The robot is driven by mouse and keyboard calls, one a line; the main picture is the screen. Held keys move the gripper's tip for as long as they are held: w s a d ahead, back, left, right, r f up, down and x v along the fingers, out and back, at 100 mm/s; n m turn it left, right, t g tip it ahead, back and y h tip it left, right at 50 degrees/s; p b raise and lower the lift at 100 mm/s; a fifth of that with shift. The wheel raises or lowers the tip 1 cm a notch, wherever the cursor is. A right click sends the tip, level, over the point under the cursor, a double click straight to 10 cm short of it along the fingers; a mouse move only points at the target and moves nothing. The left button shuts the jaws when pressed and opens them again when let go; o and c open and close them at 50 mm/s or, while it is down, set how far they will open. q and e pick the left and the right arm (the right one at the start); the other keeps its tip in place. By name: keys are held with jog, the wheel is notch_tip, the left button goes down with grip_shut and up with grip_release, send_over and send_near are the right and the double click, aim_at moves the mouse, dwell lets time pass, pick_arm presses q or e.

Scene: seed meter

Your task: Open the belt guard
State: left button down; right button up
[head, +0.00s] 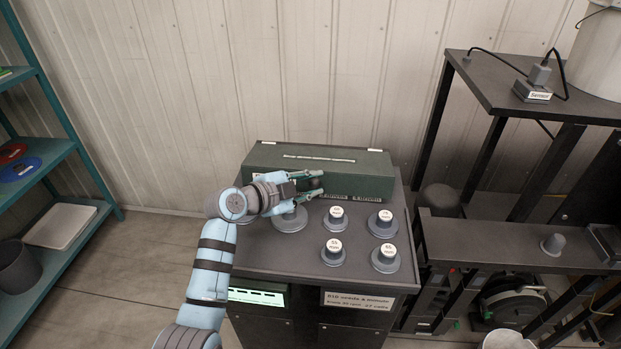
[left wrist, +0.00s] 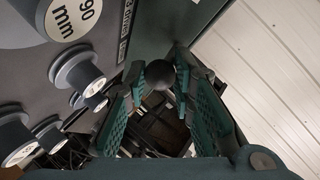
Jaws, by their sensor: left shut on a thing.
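The belt guard (head: 350,164) is a long dark green box along the back of the grey cabinet top. It looks closed, with a pale slot-like strip on its top and small labels low on its front. In the left wrist view its green face (left wrist: 160,28) fills the upper middle. My left gripper (head: 312,187) is at the guard's front, left of its middle. Its green fingers are shut on a dark round knob (left wrist: 160,73), which shows between them in the left wrist view. The fingers mostly hide the knob in the head view. My right gripper is not in view.
Several grey pulleys with white labels, such as this one (head: 383,222), stand on the cabinet top (head: 290,258) in front of the guard. A teal shelf (head: 60,160) is at left. A dark table (head: 500,85) with a sensor (head: 532,92) is at right. A corrugated wall is behind.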

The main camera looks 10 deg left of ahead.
pick_arm(q)
jog(key=r+p, duration=0.2)
jog(key=w+r+g+p, duration=0.1)
jog(key=p, duration=0.1)
jog(key=r+n+g+p, duration=0.1)
jog(key=r+p, duration=0.1)
jog(key=shift+w+r+y, duration=0.2)
jog(key=shift+r+y, duration=0.1)
jog(key=shift+r, duration=0.05)
jog(key=shift+w+r+n+g+p, duration=0.2)
jog(key=shift+w+r+g+p, duration=0.15)
jog(key=shift+r+g+p, duration=0.15)
jog(key=shift+w+r+n+g+p, duration=0.2)
jog(key=shift+w+r+g+p, duration=0.2)
jog(key=shift+r+g, duration=0.2)
jog(key=c, duration=1.3)
grip_release()
jog(key=shift+c, duration=0.2)
jog(key=shift+a, duration=0.1)
jog(key=v, duration=1.2)
